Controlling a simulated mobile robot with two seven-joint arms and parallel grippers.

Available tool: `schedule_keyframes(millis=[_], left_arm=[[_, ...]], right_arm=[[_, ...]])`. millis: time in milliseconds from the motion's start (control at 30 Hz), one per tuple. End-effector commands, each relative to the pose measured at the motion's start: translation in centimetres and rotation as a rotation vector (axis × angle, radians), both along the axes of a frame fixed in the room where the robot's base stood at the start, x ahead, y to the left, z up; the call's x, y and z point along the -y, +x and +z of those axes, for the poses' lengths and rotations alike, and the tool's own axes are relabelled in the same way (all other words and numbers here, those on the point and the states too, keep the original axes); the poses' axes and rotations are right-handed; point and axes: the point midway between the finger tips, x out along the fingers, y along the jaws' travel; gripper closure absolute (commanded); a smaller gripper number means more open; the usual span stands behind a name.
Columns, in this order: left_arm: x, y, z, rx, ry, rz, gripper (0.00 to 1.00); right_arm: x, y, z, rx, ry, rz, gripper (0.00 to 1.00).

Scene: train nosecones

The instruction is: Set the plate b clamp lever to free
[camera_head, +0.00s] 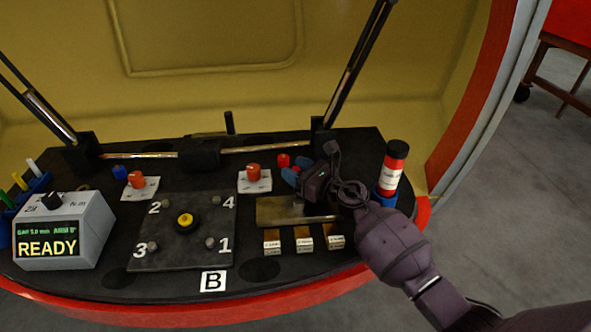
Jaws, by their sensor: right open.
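A dark square plate (182,232) with a yellow-centred knob and bolts numbered 1 to 4 lies on the black bench, behind a "B" label. Two red knobs sit on white marked cards: one (137,180) at the plate's back left, one (253,172) at its back right. I cannot tell which is the plate b clamp lever, nor read the settings. A red piece (283,160) shows just behind the fingertips. My left gripper is not in view.
A grey box (64,232) reading "READY" stands at left. A metal tray (270,212) and several labelled blocks lie below my right gripper. A red-and-black bottle (392,168) stands right of it. A rail with two struts crosses the back.

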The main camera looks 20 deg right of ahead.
Motion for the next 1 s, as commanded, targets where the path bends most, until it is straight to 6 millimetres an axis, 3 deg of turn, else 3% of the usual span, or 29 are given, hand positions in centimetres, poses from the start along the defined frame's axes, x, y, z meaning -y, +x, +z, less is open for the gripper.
schedule_keyframes(millis=[300, 600, 633, 1000], left_arm=[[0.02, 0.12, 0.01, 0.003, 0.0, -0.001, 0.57], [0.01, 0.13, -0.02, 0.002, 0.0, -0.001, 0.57], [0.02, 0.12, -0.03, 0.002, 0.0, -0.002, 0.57], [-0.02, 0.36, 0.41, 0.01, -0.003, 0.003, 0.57]], right_arm=[[-0.11, 0.17, 0.0, 0.0, 0.0, 0.0, 0.52], [-0.11, 0.14, 0.0, 0.0, 0.001, 0.0, 0.98], [-0.11, 0.14, 0.0, 0.0, 0.001, 0.0, 1.0], [0.03, 0.12, 0.29, 0.002, 0.001, -0.024, 1.0]])
